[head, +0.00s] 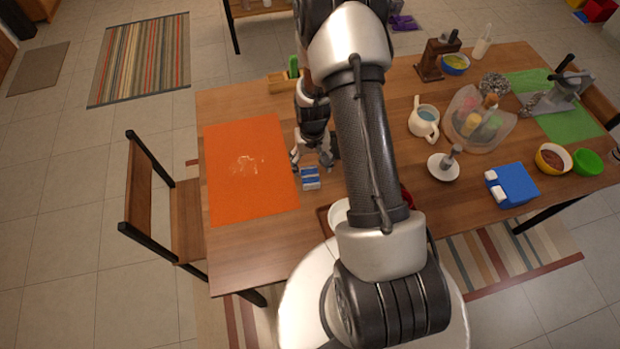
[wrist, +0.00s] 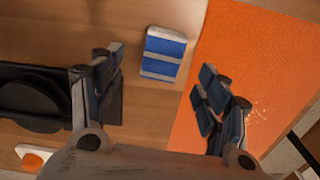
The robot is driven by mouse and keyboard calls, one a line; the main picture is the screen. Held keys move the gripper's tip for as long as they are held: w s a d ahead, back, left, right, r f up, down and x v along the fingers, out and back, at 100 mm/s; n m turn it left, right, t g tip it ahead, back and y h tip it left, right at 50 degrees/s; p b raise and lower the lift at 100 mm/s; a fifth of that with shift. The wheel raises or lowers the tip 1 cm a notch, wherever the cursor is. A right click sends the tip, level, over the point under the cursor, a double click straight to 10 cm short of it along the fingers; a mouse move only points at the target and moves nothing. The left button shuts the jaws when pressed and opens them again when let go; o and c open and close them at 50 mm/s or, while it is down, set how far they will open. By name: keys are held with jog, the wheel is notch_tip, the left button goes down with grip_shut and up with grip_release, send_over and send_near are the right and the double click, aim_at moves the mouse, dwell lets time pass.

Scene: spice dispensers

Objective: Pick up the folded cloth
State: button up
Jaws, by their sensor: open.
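The folded cloth (head: 310,179) is a small blue and white striped bundle lying flat on the wooden table, just right of the orange mat. In the wrist view the cloth (wrist: 163,55) lies in the gap between the two fingers, slightly beyond their tips. My gripper (head: 314,161) is open and empty, with its fingers spread wide. It points down over the table, close to the cloth. The wrist view shows both fingers (wrist: 158,88) apart from the cloth. The gripper's exact height above the cloth cannot be told.
The orange mat (head: 240,200) has pale specks on it. A black object (wrist: 30,98) lies left of the fingers in the wrist view. A blue and white block (head: 515,185), a cream jug (head: 424,122) and bowls stand further right. My arm hides part of the table's middle.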

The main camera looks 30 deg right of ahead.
aim_at(310, 175)
jog(key=f, duration=0.2)
jog(key=f+b, duration=0.1)
jog(key=f, duration=0.1)
jog(key=f+b, duration=0.1)
jog(key=f, duration=0.1)
jog(key=shift+w+a+f, duration=0.1)
jog(key=shift+w+f, duration=0.15)
jog(key=shift+f, duration=0.05)
jog(key=shift+r, duration=0.1)
jog(key=shift+c, duration=0.6)
jog(key=c, duration=0.9)
jog(key=shift+o, duration=0.2)
jog(key=shift+r, duration=0.1)
notch_tip(310, 175, up, 20)
jog(key=p, duration=0.5)
